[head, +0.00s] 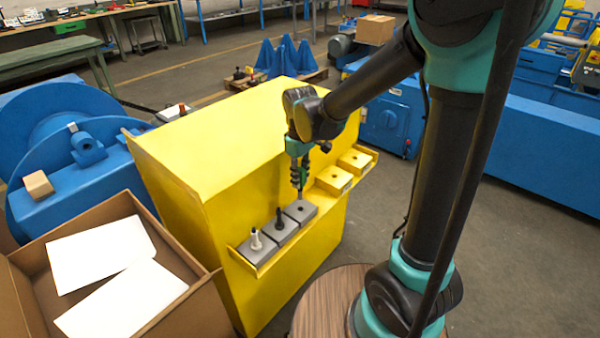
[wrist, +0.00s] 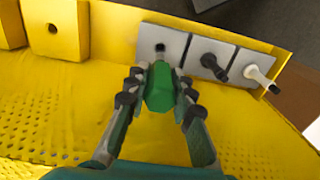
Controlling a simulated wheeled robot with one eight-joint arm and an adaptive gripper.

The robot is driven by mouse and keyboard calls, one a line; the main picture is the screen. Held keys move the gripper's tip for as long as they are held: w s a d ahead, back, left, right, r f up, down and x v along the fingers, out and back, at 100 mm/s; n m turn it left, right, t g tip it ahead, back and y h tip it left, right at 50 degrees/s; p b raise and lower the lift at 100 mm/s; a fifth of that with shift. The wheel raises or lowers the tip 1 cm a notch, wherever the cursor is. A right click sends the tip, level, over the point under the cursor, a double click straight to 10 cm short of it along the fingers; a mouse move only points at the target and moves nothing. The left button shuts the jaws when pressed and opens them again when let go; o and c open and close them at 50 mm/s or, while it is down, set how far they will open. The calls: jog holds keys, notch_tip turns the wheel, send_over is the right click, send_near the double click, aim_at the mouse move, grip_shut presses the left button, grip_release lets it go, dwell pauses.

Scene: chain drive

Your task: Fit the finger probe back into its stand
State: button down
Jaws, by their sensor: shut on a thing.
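My gripper (wrist: 160,82) is shut on a green, faceted piece, which I take to be the finger probe (wrist: 160,95). In the wrist view the probe's far end lies close to the hole of a grey stand block (wrist: 147,34). I cannot tell whether the tip is in the hole or just above it. In the head view my gripper (head: 299,172) points down over this grey block (head: 306,209), the one nearest the yellow blocks. The probe is mostly hidden there by the fingers.
Beside it, one grey block holds a black probe (head: 280,219) and another a white probe (head: 256,240). Two yellow blocks with holes (head: 335,178) (head: 356,160) sit further along the yellow shelf. The big yellow cabinet (head: 190,160) rises behind. An open cardboard box (head: 190,310) stands left.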

aim_at(300, 169)
jog(key=shift+f, duration=1.6)
jog(key=shift+f, duration=2.05)
jog(key=c, duration=1.2)
grip_release()
notch_tip(300, 169, up, 12)
jog(key=shift+r, duration=0.1)
